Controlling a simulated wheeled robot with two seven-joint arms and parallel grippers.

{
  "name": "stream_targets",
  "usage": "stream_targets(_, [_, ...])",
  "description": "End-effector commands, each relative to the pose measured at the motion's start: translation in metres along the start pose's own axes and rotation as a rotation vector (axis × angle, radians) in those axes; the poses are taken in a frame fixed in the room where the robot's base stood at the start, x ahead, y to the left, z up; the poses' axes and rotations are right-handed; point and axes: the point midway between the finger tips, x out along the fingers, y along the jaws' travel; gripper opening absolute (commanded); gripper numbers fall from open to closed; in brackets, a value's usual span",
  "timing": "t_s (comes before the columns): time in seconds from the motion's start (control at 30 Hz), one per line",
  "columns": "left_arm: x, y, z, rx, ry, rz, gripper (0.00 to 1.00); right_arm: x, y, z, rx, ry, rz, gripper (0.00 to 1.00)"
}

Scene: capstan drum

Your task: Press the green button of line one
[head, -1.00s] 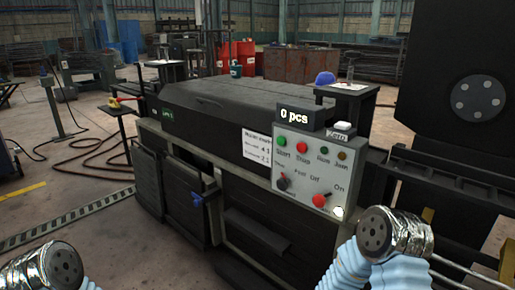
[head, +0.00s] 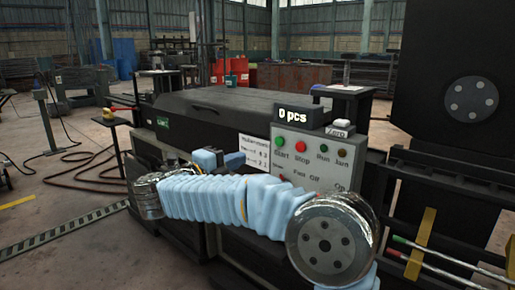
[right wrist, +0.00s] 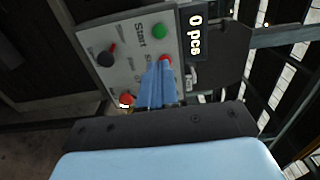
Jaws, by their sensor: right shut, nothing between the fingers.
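The green Start button (head: 280,141) sits at the upper left of the grey control panel (head: 318,172), beside the red Stop button (head: 302,146). The right wrist view also shows the green button (right wrist: 159,31) and red button (right wrist: 165,58). My right gripper (head: 236,160) is left of the panel in the head view, partly hidden behind my own arm. In the right wrist view its blue fingers (right wrist: 159,66) are shut and empty, their tips overlapping the red button's edge; contact cannot be told. The green button shows clear of them. My left gripper is not in view.
A display (head: 291,114) reading 0 pcs and a white Zero button (head: 337,127) top the panel. A small green sign (head: 163,122) is on the machine's left end. My right arm covers the lower panel. A dark drum housing (head: 450,70) stands at right.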

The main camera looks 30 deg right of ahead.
Motion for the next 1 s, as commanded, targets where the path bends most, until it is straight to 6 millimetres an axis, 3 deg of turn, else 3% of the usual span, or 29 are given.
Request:
stream_targets(0.37, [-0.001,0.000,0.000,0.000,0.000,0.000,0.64,0.010,0.000,0.001,-0.003,-0.001,-0.003,0.00])
stream_targets(0.8, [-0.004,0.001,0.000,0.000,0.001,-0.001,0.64,0.097,0.000,0.001,-0.003,0.000,-0.002,0.00])
stream_targets(1.0, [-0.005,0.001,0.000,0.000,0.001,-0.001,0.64,0.127,0.000,0.001,-0.004,-0.002,-0.004,0.00])
